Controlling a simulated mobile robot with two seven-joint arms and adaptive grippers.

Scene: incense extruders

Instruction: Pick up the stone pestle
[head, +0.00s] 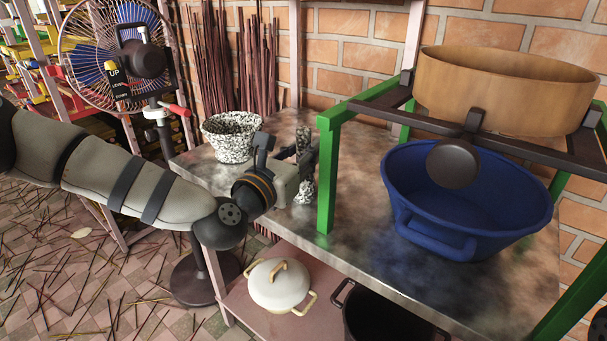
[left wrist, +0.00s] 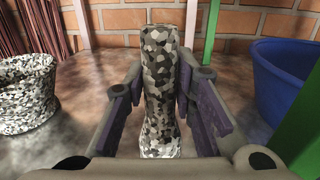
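The stone pestle (left wrist: 160,90) is a black, white and grey speckled rod standing upright on the table. In the left wrist view it rises between the two fingers of my left gripper (left wrist: 162,85). The fingers flank it closely, with a slim gap at its left side; contact on the right is unclear. In the head view my left gripper (head: 293,160) reaches over the table from the left and hides the pestle's middle; its lower end (head: 303,192) shows beneath.
A speckled stone mortar (head: 228,138) stands left of the pestle. A green frame (head: 327,180) stands close on the right, carrying a wooden sieve (head: 500,88) over a blue basin (head: 465,205). Red incense sticks (head: 255,65) lean behind. A fan (head: 115,55) stands left.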

